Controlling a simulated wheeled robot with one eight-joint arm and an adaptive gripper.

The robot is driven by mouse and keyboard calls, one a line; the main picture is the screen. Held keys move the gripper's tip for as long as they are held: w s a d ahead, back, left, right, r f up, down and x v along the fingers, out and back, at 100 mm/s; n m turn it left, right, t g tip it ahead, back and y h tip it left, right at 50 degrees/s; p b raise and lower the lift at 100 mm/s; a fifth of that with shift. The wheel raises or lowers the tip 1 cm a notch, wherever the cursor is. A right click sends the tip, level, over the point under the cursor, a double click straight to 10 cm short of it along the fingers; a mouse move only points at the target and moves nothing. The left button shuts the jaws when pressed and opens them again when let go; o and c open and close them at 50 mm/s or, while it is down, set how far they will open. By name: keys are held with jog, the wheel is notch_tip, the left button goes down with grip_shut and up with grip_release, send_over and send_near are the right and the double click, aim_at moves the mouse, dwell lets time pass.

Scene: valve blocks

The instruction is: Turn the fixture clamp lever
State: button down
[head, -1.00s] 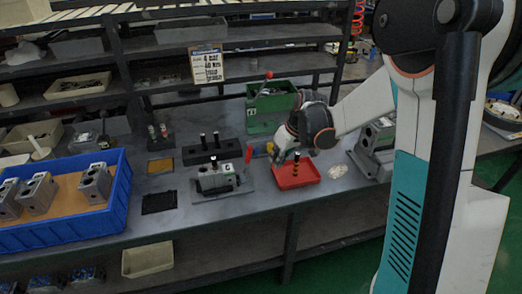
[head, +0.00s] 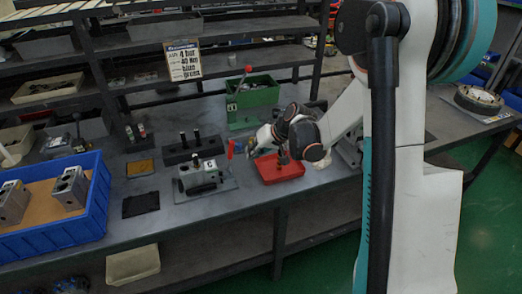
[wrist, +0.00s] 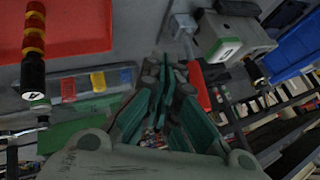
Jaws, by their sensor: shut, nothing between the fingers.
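The valve block (head: 200,178) sits in its fixture on a grey plate (head: 228,187) on the bench; it also shows in the wrist view (wrist: 228,38). The upright red clamp lever (head: 230,149) stands at the block's right side. In the wrist view the red lever (wrist: 200,86) is just right of my fingers. My gripper (head: 251,150) is shut and empty, a little right of the lever in the head view. Its green fingers (wrist: 166,80) show in the wrist view, apart from the lever as far as I can see.
A red tray (head: 283,174) with a dark banded tool lies under my wrist. A green box (head: 252,100) with a red-knobbed lever stands behind. A black holder (head: 192,152) with pins is behind the block. A blue bin (head: 60,235) of blocks is left. Bench is free beside the black mat (head: 140,205).

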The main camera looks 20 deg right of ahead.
aim_at(231, 155)
jog(key=a, duration=0.1)
jog(key=a+r, duration=0.1)
jog(key=a, duration=0.1)
jog(key=shift+w+a+b, duration=0.2)
jog(key=shift+a+b, duration=0.1)
jog(key=shift+a+r, duration=0.35)
jog(key=shift+a, duration=0.4)
jog(key=shift+d, duration=0.1)
jog(key=shift+f, duration=0.1)
